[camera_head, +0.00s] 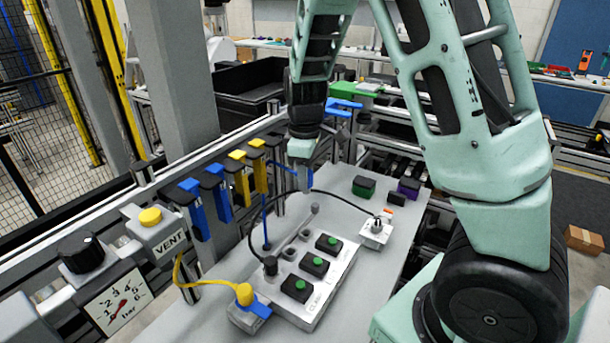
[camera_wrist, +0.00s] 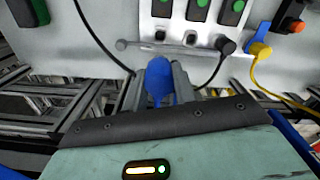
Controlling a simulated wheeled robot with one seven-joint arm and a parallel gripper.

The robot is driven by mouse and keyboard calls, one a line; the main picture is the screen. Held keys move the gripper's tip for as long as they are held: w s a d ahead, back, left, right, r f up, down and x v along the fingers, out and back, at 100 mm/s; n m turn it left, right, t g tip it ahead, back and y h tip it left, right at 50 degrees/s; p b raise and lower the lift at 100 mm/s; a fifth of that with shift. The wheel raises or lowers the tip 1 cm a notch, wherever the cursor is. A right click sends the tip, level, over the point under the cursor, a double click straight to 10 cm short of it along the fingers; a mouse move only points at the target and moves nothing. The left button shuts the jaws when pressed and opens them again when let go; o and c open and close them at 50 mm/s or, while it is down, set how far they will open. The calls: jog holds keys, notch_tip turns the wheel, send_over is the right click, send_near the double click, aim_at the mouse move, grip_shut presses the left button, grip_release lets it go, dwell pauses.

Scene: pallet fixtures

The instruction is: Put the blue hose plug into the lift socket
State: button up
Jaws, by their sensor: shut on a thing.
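My gripper (camera_head: 301,183) is shut on the blue hose plug (camera_wrist: 160,82), which sits between the two fingers in the wrist view. In the head view only a blue edge of the plug (camera_head: 309,179) shows beside the fingers. The gripper is above the plate, apart from and behind the grey socket block (camera_head: 322,296). Two open sockets, one nearer (camera_head: 290,254) and one farther (camera_head: 305,235), lie in a row on the block. I cannot read which one is the lift socket. A thin blue hose (camera_head: 265,225) hangs left of the gripper.
A black plug (camera_head: 270,265) sits in the row, its cable arching to a white box (camera_head: 375,232). A yellow plug (camera_head: 244,293) stands at the block's near end. Green buttons (camera_head: 319,266) line the block. A grey bar (camera_wrist: 160,48) lies between plug and sockets.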

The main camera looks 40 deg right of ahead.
jog(key=s+a+p, duration=0.1)
jog(key=s+a, duration=0.1)
jog(key=a, duration=0.5)
jog(key=shift+s+p, duration=0.3)
dwell(0.4)
jog(key=shift+f+b, duration=4.85)
jog(key=shift+f, duration=1.2)
jog(key=shift+f+b, duration=0.95)
jog(key=shift+f, duration=0.5)
jog(key=o, duration=1)
jog(key=shift+o, duration=0.2)
jog(key=shift+r, duration=0.1)
